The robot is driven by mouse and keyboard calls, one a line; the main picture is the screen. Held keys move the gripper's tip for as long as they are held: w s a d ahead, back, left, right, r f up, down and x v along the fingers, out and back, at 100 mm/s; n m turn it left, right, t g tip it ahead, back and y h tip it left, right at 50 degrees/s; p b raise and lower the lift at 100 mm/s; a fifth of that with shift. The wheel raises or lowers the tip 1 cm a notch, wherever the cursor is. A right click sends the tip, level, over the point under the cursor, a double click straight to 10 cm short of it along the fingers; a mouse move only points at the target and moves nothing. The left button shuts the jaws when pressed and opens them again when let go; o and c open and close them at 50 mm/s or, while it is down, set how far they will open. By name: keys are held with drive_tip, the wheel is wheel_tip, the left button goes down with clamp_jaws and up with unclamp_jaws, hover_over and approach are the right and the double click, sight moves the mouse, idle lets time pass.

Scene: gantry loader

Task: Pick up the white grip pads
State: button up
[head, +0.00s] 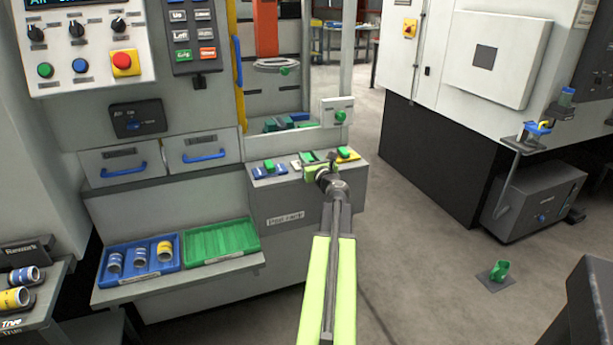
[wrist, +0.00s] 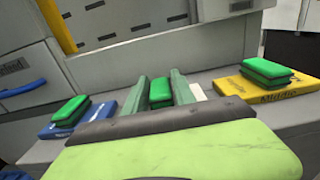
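The white grip pads (head: 296,165) are the middle set on the grey ledge, mostly hidden behind my gripper (head: 316,165). In the wrist view a sliver of the white plate (wrist: 197,92) shows right of my gripper (wrist: 160,86). A green block (wrist: 161,93) shows between my two green fingers. The fingers are apart, with the block appearing between or just beyond them; I see no clear grip on it.
A blue tray (head: 127,267) with rolls and an empty green tray (head: 221,242) sit lower left.

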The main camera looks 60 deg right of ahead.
clamp_jaws()
idle(1.1)
